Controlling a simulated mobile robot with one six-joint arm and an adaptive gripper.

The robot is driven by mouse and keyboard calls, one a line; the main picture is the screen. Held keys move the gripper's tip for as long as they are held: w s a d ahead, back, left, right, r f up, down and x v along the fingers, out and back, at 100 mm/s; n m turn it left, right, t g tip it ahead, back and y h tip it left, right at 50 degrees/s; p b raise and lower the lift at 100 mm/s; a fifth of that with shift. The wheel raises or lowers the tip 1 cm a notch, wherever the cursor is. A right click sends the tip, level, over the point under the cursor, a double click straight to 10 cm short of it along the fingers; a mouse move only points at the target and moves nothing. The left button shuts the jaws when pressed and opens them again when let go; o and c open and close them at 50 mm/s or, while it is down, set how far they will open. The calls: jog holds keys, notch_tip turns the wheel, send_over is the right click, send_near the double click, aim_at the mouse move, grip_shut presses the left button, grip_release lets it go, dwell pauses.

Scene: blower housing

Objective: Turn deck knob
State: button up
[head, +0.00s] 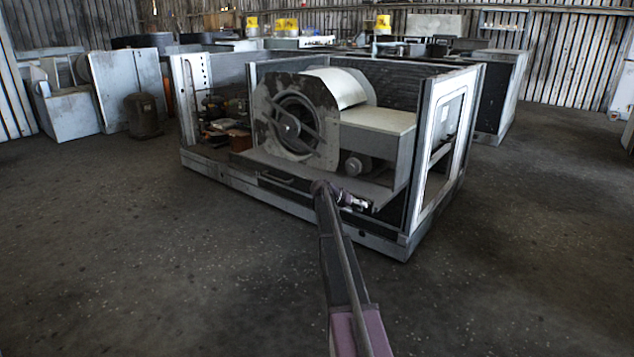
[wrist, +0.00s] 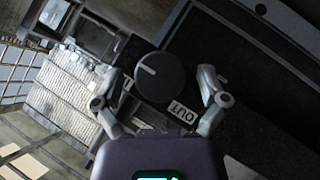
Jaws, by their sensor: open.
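The deck knob (wrist: 160,77) is a round dark grey knob with a white pointer line near its left side, seen in the wrist view. My gripper (wrist: 160,75) is open, with one finger to the left of the knob and one to the right. I cannot tell whether either finger touches it. A white label (wrist: 183,109) with dark upside-down letters, apparently OUT, sits just below the knob. In the head view my gripper (head: 353,201) is low at the front of the blower housing (head: 300,207); I cannot make out the knob there.
A blower (head: 298,125) with a round inlet stands inside the housing, above its front deck. An upright framed panel (head: 441,145) closes the housing's right end. Open concrete floor (head: 180,270) lies in front. Cabinets and a dark cylinder (head: 143,115) stand behind left.

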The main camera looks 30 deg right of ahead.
jog(key=t, duration=0.1)
jog(key=m+t+y+p, duration=0.1)
jog(key=m+t+y, duration=0.1)
jog(key=shift+s+t+p, duration=0.25)
jog(key=shift+t+p, duration=0.15)
jog(key=shift+r+m+t+y, duration=0.15)
jog(key=shift+m+t+y, duration=0.15)
jog(key=shift+m+t, duration=0.25)
jog(key=s+a+r+n+y+p, duration=0.1)
jog(key=s+a+r+p, duration=0.3)
jog(key=a+r+p, duration=0.5)
jog(key=s+a+r+n+y+p, duration=0.1)
jog(key=s+a+r+p, duration=0.3)
jog(key=a+r+p, duration=0.5)
jog(key=a+n+p, duration=0.1)
jog(key=a+p, duration=0.1)
jog(key=a, duration=0.2)
jog(key=shift+s+a+p, duration=0.3)
jog(key=shift+a+p, duration=0.05)
jog(key=shift+a, duration=0.05)
jog(key=shift+n+g, duration=0.25)
